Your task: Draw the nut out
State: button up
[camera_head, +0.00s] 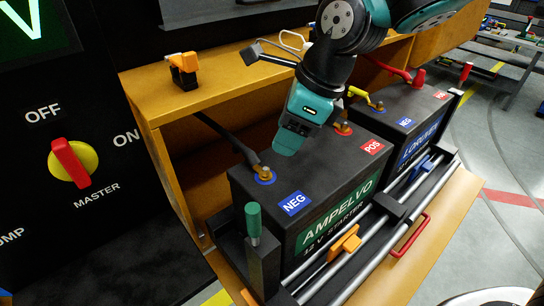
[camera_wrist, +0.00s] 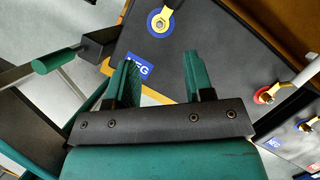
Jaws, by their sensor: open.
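The black AMPELVO battery (camera_head: 325,185) sits in the orange bay. Its NEG terminal (camera_head: 264,175) has a blue ring, a brass-coloured nut and lug, and a dark cable; the nut is too small to tell apart from the lug. In the wrist view this terminal (camera_wrist: 160,19) lies beyond my fingertips, roughly in line with the gap between them. The POS terminal (camera_head: 343,128) has a red ring and also shows at the wrist view's right (camera_wrist: 266,96). My gripper (camera_head: 288,142) is above the battery top, between the two terminals. Its two green fingers (camera_wrist: 160,68) are apart and empty.
A second battery, LORUVEN (camera_head: 405,115), stands at right. Metal rails with an orange clamp (camera_head: 344,243) and a red handle (camera_head: 410,236) run along the front. A green-topped post (camera_head: 253,222) rises at the front left. The shelf (camera_head: 230,75) lies behind.

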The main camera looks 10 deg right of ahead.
aim_at(267, 168)
jog(key=p+x, duration=0.1)
jog(key=x, duration=0.7)
grip_shut()
jog(key=c, duration=0.7)
grip_release()
jog(key=shift+c, duration=0.2)
jog(key=shift+w, duration=0.1)
grip_shut()
